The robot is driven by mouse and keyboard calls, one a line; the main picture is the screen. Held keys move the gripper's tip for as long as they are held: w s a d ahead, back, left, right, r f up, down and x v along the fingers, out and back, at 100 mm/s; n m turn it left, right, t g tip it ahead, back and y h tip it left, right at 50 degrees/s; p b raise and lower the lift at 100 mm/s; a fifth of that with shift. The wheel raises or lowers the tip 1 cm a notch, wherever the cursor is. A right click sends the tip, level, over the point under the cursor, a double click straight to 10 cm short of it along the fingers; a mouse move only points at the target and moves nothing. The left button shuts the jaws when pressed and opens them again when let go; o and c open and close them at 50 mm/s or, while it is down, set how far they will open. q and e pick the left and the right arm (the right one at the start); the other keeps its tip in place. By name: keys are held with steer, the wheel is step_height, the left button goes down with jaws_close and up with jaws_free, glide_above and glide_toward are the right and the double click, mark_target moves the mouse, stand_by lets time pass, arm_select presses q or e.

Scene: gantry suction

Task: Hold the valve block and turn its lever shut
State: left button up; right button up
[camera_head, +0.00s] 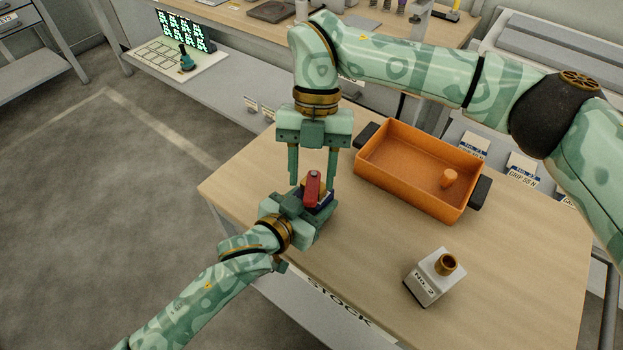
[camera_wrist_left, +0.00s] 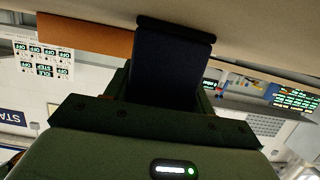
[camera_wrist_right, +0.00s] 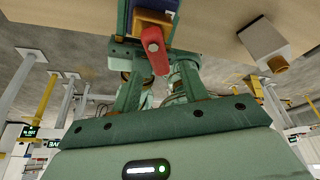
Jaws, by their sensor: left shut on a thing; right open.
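The valve block (camera_head: 325,201) is a small dark blue body with a brass-coloured top, near the left edge of the wooden table. Its red lever (camera_head: 313,186) sits on top and also shows in the right wrist view (camera_wrist_right: 155,52). My left gripper (camera_head: 303,210) is shut on the block from the near side. The block (camera_wrist_left: 172,65) appears as a dark shape in the left wrist view, and those fingers are mostly hidden. My right gripper (camera_head: 312,179) points down above the block, open, with one finger on each side of the lever and gaps visible beside it.
A white block with a brass-coloured fitting (camera_head: 432,282) stands at the table's front. Table between them is clear.

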arm_select(q)
steer(key=shift+r, duration=0.1)
arm_select(e)
steer(key=shift+x, duration=1.2)
steer(key=shift+c, duration=0.3)
jaws_close()
arm_select(q)
steer(key=shift+d, duration=0.1)
arm_select(e)
steer(key=c, duration=0.9)
jaws_free()
steer(key=shift+a+m+y, duration=0.3)
steer(key=shift+m+y, duration=0.1)
steer(key=shift+m, duration=0.6)
arm_select(q)
steer(key=shift+s, duration=0.1)
arm_select(e)
steer(key=c, duration=0.8)
jaws_free()
steer(key=shift+a, duration=0.1)
steer(key=shift+c, duration=0.2)
arm_select(q)
steer(key=shift+d, duration=0.1)
arm_select(e)
steer(key=shift+a, duration=0.1)
